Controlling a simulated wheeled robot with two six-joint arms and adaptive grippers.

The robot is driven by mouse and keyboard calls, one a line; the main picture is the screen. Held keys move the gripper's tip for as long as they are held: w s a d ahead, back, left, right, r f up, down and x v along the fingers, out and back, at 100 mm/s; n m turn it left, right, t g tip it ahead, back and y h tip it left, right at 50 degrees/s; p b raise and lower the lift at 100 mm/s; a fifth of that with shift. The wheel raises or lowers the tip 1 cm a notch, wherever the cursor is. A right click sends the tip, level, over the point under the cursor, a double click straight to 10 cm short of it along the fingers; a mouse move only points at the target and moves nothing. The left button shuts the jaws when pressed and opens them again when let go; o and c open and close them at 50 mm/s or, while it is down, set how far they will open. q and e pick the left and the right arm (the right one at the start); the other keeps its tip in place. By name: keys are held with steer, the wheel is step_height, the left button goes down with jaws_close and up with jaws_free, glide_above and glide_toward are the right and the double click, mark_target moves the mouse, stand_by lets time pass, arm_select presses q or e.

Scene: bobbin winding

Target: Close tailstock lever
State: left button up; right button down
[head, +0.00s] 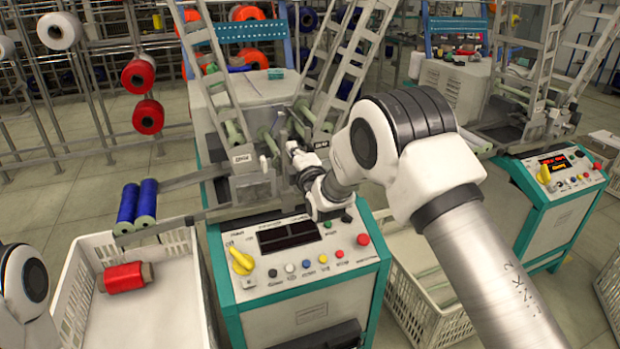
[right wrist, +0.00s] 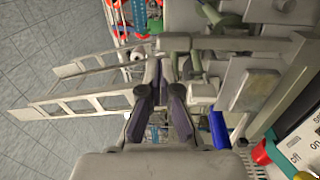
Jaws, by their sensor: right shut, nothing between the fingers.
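The winding machine (head: 255,92) stands in the centre of the head view, with its winding unit (head: 252,187) above the control panel. My right gripper (head: 293,150) reaches in from the right to this unit, close to its green-tipped parts. In the right wrist view my right gripper (right wrist: 161,72) is shut and empty, its fingertips near grey metal parts of the unit (right wrist: 250,92). I cannot single out the tailstock lever with certainty, and contact with it cannot be told. Only a link of my left arm shows at the lower left of the head view; the left gripper is out of view.
A control panel (head: 300,257) with coloured buttons and a yellow knob sits below the unit. A white crate (head: 72,300) with a red bobbin (head: 123,277) stands at left. Two blue bobbins (head: 137,202) lie above it. Metal ladder-like frames (head: 208,62) rise behind. Another crate (head: 425,300) stands right.

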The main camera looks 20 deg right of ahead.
steer(key=s, duration=0.9)
steer(key=s+d+f+m+g+h+p, duration=0.15)
steer(key=s+f+g+p, duration=0.25)
steer(key=s+f, duration=0.5)
steer(key=s+d+f+m+g+p, duration=0.2)
steer(key=s+d+f+g+p, duration=0.3)
steer(key=f, duration=0.9)
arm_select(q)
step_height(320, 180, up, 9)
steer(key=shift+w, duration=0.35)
arm_select(e)
steer(key=s+f+m+g, duration=0.2)
steer(key=s+m, duration=0.3)
steer(key=s, duration=0.5)
steer(key=s+a+f+m+g, duration=0.1)
steer(key=s+m+g, duration=0.3)
steer(key=s, duration=0.6)
steer(key=s+f+m+g, duration=0.3)
steer(key=s+m, duration=0.3)
steer(key=s, duration=0.4)
steer(key=shift+s+a+f+m+g, duration=0.3)
steer(key=shift+f+m+g, duration=0.1)
steer(key=shift+g, duration=0.1)
